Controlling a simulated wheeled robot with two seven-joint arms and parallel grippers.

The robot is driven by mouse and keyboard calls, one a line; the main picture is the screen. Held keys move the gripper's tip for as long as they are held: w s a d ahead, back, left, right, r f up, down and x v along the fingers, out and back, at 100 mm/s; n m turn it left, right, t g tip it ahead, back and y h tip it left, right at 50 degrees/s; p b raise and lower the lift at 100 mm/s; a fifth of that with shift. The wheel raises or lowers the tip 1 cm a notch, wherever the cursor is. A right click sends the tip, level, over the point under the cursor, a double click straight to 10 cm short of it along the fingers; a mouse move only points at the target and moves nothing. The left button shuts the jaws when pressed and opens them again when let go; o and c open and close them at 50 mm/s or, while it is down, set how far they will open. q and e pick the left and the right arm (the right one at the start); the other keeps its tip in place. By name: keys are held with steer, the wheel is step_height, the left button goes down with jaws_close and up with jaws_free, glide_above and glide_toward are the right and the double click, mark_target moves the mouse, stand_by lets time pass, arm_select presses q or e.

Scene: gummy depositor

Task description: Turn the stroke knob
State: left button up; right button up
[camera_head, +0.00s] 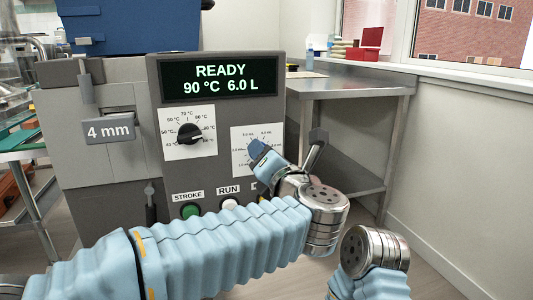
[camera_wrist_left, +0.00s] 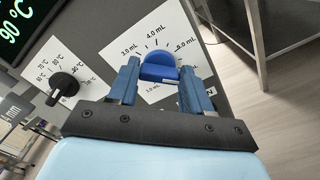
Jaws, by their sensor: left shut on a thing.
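The stroke knob is the blue knob (camera_wrist_left: 158,66) on a white dial plate (camera_wrist_left: 130,45) marked in mL. In the left wrist view it sits between the two blue fingers of my left gripper (camera_wrist_left: 160,75), which is shut on it. In the head view my left gripper (camera_head: 260,157) reaches the dial plate (camera_head: 240,136) and hides the knob. The display (camera_head: 221,78) reads READY, 90 °C and 6.0 L. My right gripper is not in view.
A black temperature knob (camera_head: 189,133) is left of the mL dial. Below are a green STROKE button (camera_head: 190,211) and a RUN button (camera_head: 229,203), close above my left arm. A steel table (camera_head: 350,85) is at right.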

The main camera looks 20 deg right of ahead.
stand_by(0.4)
arm_select(q)
steer(key=o, duration=1.1)
steer(key=shift+c, duration=0.2)
steer(key=s+b, duration=0.1)
steer(key=s, duration=1.2)
steer(key=shift+s+d, duration=0.3)
steer(key=shift+s, duration=0.1)
